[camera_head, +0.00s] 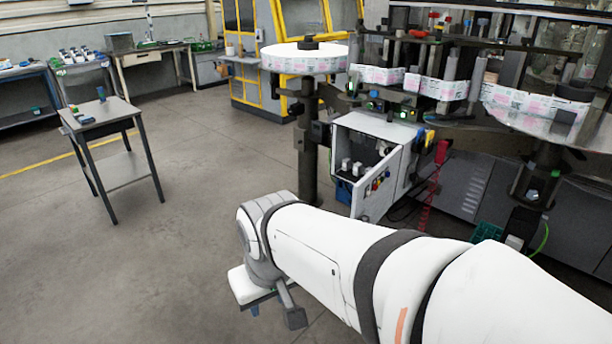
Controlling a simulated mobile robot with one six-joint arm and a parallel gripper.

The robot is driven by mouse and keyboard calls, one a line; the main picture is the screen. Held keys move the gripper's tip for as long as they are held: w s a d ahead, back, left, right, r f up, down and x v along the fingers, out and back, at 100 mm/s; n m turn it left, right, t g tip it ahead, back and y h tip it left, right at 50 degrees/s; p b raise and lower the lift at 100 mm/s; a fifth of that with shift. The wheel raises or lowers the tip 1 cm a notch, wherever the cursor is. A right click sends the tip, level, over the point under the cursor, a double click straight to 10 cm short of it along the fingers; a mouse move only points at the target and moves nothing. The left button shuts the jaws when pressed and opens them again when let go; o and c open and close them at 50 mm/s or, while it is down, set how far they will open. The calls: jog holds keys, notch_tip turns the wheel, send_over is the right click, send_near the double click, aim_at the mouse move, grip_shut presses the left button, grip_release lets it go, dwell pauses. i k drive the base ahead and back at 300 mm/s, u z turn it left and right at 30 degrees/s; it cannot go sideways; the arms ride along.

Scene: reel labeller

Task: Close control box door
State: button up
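The control box (375,126) is a light grey cabinet mounted low on the labelling machine, right of centre. Its door (382,188) stands open, swung out towards me at the box's right side, with small coloured buttons on it. The dark inside of the box shows with some pale parts in it. My gripper (290,310) is at the lower middle, in front and to the left of the box, clear of the door. One dark finger-like part shows; the rest is mostly hidden behind my wrist, so its opening cannot be made out.
The labelling machine (450,95) with label reels fills the upper right. A dark post (309,150) stands just left of the box. Red and yellow parts (436,160) hang right of it. A small table (103,112) stands at left. The floor between is clear.

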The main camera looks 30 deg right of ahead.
aim_at(375, 207)
jog(key=z, duration=1.4)
jog(key=i, duration=1)
jog(key=k, duration=0.5)
jog(key=z, duration=0.55)
jog(key=i, duration=0.3)
jog(key=u, duration=0.15)
